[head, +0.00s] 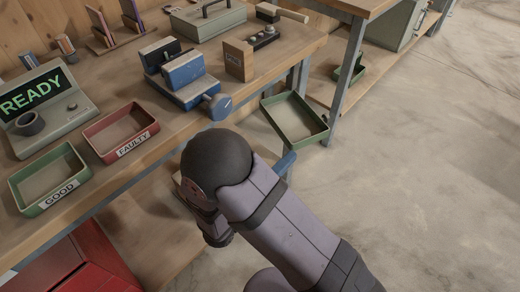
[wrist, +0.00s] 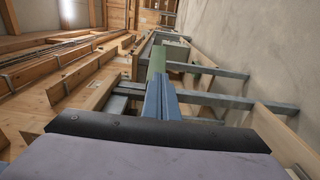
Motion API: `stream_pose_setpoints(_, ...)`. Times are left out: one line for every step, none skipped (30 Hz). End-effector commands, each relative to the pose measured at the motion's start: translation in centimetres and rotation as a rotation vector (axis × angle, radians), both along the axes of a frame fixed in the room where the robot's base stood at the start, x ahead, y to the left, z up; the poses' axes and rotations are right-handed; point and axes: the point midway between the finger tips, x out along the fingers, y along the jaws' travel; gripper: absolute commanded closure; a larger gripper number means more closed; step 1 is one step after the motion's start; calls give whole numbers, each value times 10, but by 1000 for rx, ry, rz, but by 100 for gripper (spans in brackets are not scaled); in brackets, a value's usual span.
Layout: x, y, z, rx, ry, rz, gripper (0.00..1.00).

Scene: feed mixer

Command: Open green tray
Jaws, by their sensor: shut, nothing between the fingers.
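A green tray (head: 296,119) sticks out past the bench's right side, above the floor. It is shallow, its inside faces up and it looks empty. What bears it is hidden. My gripper shows as a blue tip (head: 285,161) just below the tray's near corner, partly hidden behind my own arm. In the wrist view the blue fingers (wrist: 161,100) lie together, shut and empty. A green surface (wrist: 157,62) shows just beyond their tips; I cannot tell whether they touch it.
On the bench stand a green GOOD tray (head: 48,178), a red FAULTY tray (head: 121,132), a READY display (head: 32,92), a blue vise (head: 187,79) and a wooden block (head: 238,60). Bench legs (head: 347,80) stand right of the protruding tray. The concrete floor (head: 430,170) is clear.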

Motion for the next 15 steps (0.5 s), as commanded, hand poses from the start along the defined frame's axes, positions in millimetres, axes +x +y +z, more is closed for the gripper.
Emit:
stream_pose_setpoints(-3, 4, 0, 1, -1, 5, 100)
stream_pose_setpoints(-5, 7, 0, 1, -1, 6, 100)
stream_pose_setpoints(-8, 9, 0, 1, -1, 5, 100)
stream_pose_setpoints(-11, 12, 0, 1, -1, 7, 100)
stream_pose_setpoints(-14, 14, 0, 1, -1, 6, 100)
stream_pose_setpoints(-18, 19, 0, 1, -1, 7, 100)
stream_pose_setpoints(-21, 21, 0, 1, -1, 7, 100)
stream_pose_setpoints(-24, 24, 0, 1, -1, 7, 100)
stream_pose_setpoints(-28, 27, 0, 1, -1, 6, 100)
stream_pose_setpoints(-31, 30, 0, 1, -1, 6, 100)
stream_pose_setpoints(-33, 32, 0, 0, 0, 7, 100)
stream_pose_setpoints(-37, 35, 0, 0, 0, 5, 100)
stream_pose_setpoints(-39, 37, 0, 0, 0, 6, 100)
stream_pose_setpoints(-41, 39, 0, 0, 0, 5, 100)
stream_pose_setpoints(-44, 41, 0, 0, 0, 4, 100)
